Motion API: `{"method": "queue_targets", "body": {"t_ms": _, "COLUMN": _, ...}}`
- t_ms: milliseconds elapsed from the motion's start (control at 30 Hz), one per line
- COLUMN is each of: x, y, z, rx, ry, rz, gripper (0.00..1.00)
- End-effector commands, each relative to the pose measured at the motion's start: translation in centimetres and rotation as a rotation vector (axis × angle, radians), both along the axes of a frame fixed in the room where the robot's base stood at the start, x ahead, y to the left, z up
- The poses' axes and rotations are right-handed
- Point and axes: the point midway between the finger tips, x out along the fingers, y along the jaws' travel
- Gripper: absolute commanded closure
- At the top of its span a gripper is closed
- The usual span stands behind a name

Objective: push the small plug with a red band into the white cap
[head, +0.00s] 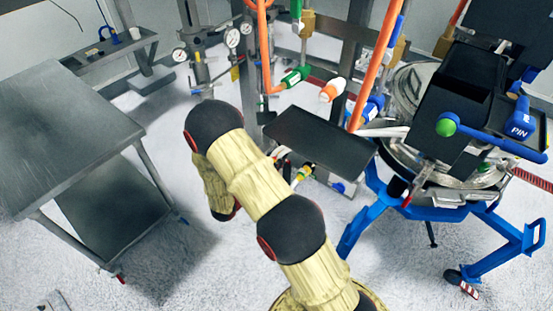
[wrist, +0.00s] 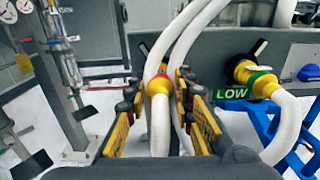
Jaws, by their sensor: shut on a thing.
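A small yellow plug with a red band (wrist: 158,85) sits between the yellow fingers of my gripper (wrist: 161,92) in the wrist view. The fingers are shut on it, one on each side. A white hose (wrist: 160,130) runs from the plug back toward my palm. I cannot make out a white cap; what lies just beyond the plug is partly hidden by hoses and fingers. In the head view my padded arm shows, but my gripper is hidden behind it.
In the wrist view, white hoses (wrist: 198,28) arch just beyond my gripper. A second yellow fitting (wrist: 258,82) with a green band and a LOW label is at the right. In the head view, a metal table (head: 62,130) stands left and a blue-legged machine (head: 385,205) right.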

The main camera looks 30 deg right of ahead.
Motion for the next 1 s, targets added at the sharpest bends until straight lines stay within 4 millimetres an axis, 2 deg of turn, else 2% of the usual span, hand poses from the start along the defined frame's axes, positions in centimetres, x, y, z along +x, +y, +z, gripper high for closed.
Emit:
{"method": "queue_targets", "body": {"t_ms": 300, "x": -0.1, "y": 0.0, "z": 0.0, "rx": 0.0, "ry": 0.001, "rz": -0.001, "gripper": 1.0}}
{"method": "queue_targets", "body": {"t_ms": 700, "x": -0.1, "y": 0.0, "z": 0.0, "rx": 0.0, "ry": 0.001, "rz": -0.002, "gripper": 1.0}}
{"method": "queue_targets", "body": {"t_ms": 1000, "x": -0.4, "y": 1.0, "z": 0.0, "rx": 0.0, "ry": 0.001, "rz": 0.0, "gripper": 1.0}}
